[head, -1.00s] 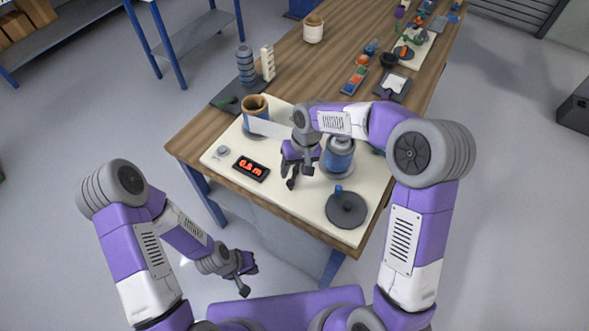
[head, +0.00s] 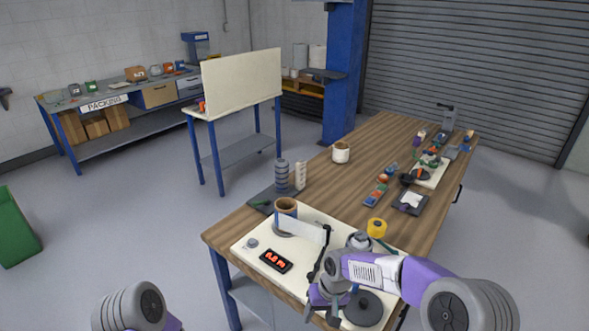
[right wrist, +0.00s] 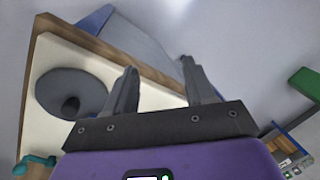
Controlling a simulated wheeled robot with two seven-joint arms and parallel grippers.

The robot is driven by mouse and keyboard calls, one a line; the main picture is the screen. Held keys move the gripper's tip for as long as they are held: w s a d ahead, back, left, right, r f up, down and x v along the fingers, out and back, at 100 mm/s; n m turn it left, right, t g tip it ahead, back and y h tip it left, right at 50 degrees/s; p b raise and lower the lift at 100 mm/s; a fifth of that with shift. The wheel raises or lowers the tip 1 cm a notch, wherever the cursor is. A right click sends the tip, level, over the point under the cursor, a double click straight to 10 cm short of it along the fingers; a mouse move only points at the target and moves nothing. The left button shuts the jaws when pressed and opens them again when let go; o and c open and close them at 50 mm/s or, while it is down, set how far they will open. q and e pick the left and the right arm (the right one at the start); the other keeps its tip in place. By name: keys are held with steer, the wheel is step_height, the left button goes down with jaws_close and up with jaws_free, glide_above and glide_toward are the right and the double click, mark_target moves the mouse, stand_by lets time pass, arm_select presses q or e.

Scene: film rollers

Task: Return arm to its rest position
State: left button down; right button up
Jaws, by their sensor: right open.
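My right gripper (head: 325,312) is open and empty, hanging by the front edge of the work table, left of a round dark disc (head: 365,309). Its two spread fingers (right wrist: 160,82) show in the right wrist view with nothing between them; the disc (right wrist: 72,93) lies to their left on the cream mat (right wrist: 42,62). My right forearm hides part of the mat and of the grey roller (head: 359,240). My left arm shows only a joint at the bottom left of the head view; its gripper is out of view.
A yellow roll (head: 377,227) is behind the grey roller. Floor left of the table (head: 222,232) is clear; a green bin (head: 15,235) stands far left.

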step_height(320, 180, down, 8)
steer(key=y, duration=0.1)
steer(key=s+d+f+m, duration=0.1)
steer(key=s+f+m, duration=0.1)
steer(key=s+f, duration=0.4)
steer(key=s+d+f+m, duration=0.2)
steer(key=s+f, duration=0.5)
steer(key=s, duration=0.5)
steer(key=shift+s+f+t+y, duration=0.2)
steer(key=shift+s+t+y, duration=0.1)
steer(key=shift+t+y, duration=0.1)
steer(key=shift+d, duration=0.1)
